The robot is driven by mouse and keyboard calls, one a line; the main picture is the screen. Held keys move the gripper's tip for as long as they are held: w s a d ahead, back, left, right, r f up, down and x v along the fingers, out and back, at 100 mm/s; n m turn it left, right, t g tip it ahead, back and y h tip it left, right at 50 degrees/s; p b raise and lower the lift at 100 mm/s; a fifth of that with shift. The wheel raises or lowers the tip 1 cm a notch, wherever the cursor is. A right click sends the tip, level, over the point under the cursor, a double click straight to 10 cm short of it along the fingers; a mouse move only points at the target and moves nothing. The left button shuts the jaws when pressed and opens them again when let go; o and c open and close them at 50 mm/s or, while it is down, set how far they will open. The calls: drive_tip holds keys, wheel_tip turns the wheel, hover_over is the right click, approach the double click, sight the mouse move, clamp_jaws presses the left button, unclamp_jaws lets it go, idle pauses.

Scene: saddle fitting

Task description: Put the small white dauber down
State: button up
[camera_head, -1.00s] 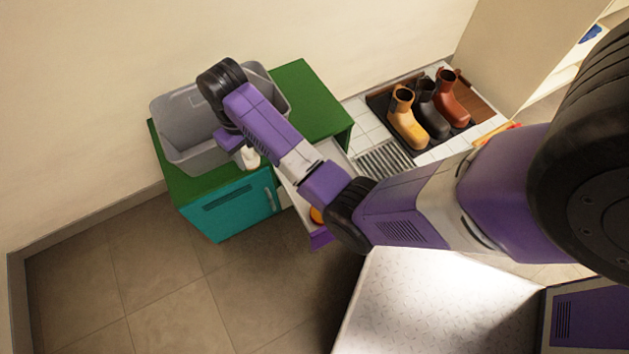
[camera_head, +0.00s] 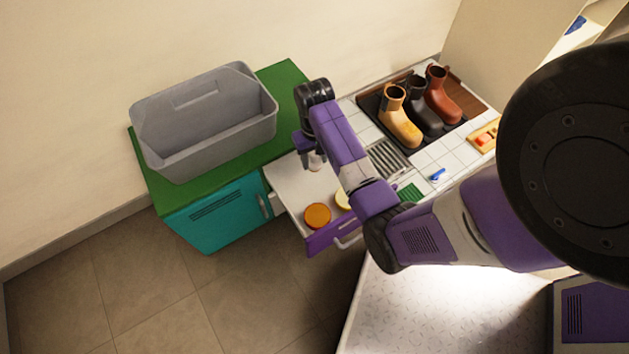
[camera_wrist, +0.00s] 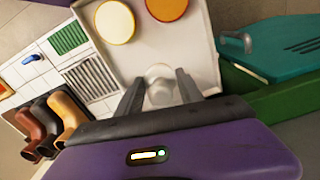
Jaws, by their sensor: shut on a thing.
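The small white dauber (camera_wrist: 160,84) is between the two fingers of my gripper (camera_wrist: 160,78) in the wrist view, and the gripper is shut on it. In the head view the dauber (camera_head: 316,161) shows as a pale tip below my gripper (camera_head: 311,152). Both are over the open drawer (camera_head: 289,184), which has a white inside and a purple front. I cannot tell whether the dauber touches the drawer floor.
An orange-lidded tin (camera_head: 317,215) and a cream-lidded tin (camera_head: 343,199) are in the drawer's front part. A grey bin (camera_head: 205,120) stands on the green counter (camera_head: 290,82) at left. Three boots (camera_head: 420,110) stand at the back right. A blue item (camera_head: 438,175) lies on the tiles.

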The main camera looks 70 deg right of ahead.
wheel_tip(320, 180, down, 11)
drive_tip(key=b, duration=0.4)
drive_tip(key=o, duration=1.2)
